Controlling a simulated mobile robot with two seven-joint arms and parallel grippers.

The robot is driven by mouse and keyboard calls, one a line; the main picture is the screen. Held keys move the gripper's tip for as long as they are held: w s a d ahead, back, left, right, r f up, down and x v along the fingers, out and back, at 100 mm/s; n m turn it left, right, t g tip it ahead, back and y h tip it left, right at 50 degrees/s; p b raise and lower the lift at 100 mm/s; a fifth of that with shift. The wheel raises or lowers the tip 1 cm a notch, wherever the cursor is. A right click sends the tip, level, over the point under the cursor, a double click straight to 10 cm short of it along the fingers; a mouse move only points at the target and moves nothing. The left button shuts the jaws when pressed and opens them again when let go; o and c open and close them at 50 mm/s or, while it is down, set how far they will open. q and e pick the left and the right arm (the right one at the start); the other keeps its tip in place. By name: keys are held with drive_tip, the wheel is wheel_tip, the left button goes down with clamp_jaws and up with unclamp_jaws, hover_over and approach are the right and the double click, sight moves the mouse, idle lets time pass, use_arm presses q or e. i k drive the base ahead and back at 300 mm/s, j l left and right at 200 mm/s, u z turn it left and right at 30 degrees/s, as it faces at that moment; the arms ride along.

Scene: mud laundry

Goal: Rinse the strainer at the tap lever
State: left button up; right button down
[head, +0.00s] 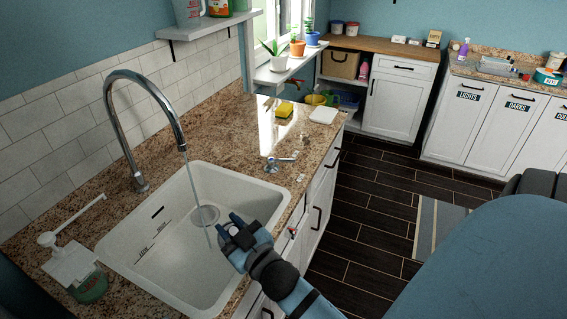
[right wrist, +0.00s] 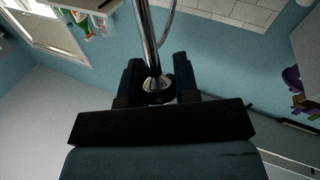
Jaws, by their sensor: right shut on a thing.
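My right gripper (head: 234,230) is over the right part of the white sink (head: 130,262). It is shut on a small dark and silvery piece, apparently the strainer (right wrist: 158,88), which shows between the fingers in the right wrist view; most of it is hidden. The chrome tap (head: 118,130) arches over the sink, and a thin stream of water falls from its spout, left of the gripper. I cannot tell whether the water touches the strainer. The tap lever (head: 278,163) stands on the granite counter right of the sink. My left gripper is not in view.
A yellow sponge (head: 285,109) and a white block (head: 323,115) lie farther back on the counter. Potted plants stand on the window shelf (head: 290,66). The dark floor right of the counter is clear except for a striped rug (head: 437,226).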

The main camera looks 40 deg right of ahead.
sight(271, 161)
drive_tip(key=z, duration=0.55)
drive_tip(key=k+l, duration=0.1)
drive_tip(key=l, duration=0.25)
drive_tip(key=k+l, duration=0.1)
drive_tip(key=l, duration=0.2)
drive_tip(key=k+l, duration=0.1)
drive_tip(key=l, duration=0.25)
drive_tip(key=i+l, duration=0.1)
drive_tip(key=l, duration=0.8)
drive_tip(key=i+l, duration=0.15)
drive_tip(key=l, duration=0.15)
drive_tip(key=i+l, duration=0.15)
drive_tip(key=l, duration=0.15)
drive_tip(key=i+l+u, duration=0.1)
drive_tip(key=i+l, duration=0.05)
drive_tip(key=l, duration=0.1)
